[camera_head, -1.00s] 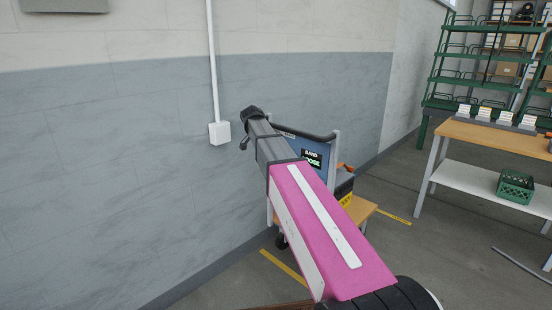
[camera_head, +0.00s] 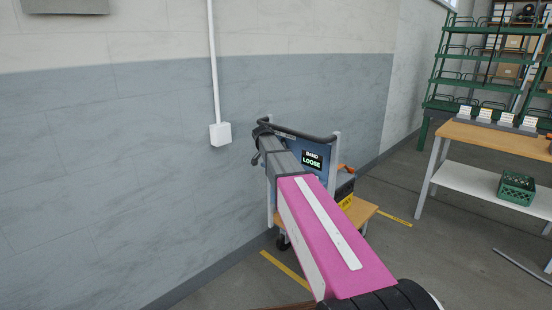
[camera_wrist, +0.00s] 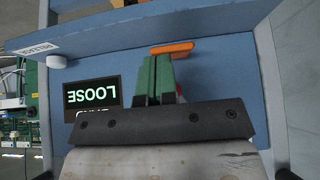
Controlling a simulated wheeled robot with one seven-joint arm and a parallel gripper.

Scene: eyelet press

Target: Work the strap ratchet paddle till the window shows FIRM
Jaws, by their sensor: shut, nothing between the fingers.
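A display window on the blue cart panel reads BAND LOOSE in the head view (camera_head: 312,160). It shows upside down in the wrist view (camera_wrist: 92,96), its BAND line partly hidden. An orange handle, which looks like the ratchet paddle's grip, sticks out at the panel's right in the head view (camera_head: 346,168). An orange bar (camera_wrist: 172,48) lies just beyond my fingertips in the wrist view; contact cannot be told. My gripper (camera_wrist: 153,68) has green fingers, shut and empty, in front of the blue panel. My pink arm hides the gripper in the head view.
The cart has a dark push bar (camera_head: 298,133) along its top and a wooden deck (camera_head: 362,210). A wall with a white socket box (camera_head: 220,134) stands behind. A wooden bench (camera_head: 490,137) is to the right, with clear floor between.

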